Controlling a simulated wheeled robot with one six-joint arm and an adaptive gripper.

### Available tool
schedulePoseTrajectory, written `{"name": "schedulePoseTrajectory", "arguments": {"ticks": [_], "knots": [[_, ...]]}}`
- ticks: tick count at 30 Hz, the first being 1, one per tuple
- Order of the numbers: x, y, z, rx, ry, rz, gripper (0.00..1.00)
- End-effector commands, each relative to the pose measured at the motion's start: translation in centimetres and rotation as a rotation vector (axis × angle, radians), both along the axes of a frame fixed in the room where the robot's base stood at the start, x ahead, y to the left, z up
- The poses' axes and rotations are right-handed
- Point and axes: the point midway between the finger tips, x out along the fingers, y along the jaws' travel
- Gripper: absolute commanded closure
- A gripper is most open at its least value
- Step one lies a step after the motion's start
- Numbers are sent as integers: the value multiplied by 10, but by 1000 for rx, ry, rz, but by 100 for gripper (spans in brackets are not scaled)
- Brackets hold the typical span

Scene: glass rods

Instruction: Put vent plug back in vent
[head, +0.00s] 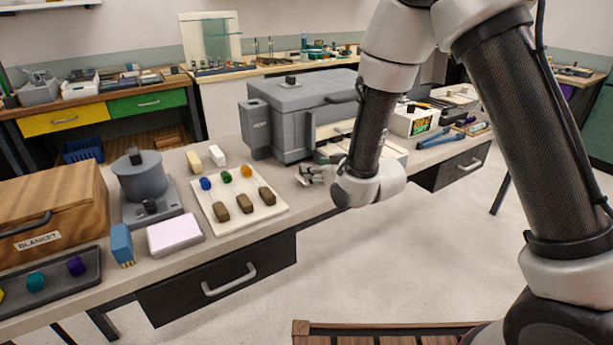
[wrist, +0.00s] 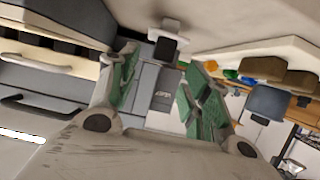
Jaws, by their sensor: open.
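A grey upright box with a label (head: 257,128), seemingly the vent, stands at the left side of the grey furnace (head: 305,110).
A white board (head: 237,212) with coloured and brown pieces lies left of my gripper. A grey stand (head: 140,178), a pink block (head: 175,235) and a wooden box (head: 50,205) are further left. Tools (head: 435,137) lie to the right.

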Motion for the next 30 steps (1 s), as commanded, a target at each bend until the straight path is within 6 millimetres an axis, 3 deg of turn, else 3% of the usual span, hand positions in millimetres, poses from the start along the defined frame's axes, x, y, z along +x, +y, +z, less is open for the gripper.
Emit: {"name": "schedulePoseTrajectory", "arguments": {"ticks": [9, 16, 24, 30], "knots": [[32, 23, -18, 1, -1, 0, 52], [33, 24, -18, 1, -1, 0, 52], [33, 24, -18, 1, -1, 0, 99], [33, 24, -18, 1, -1, 0, 100]]}}
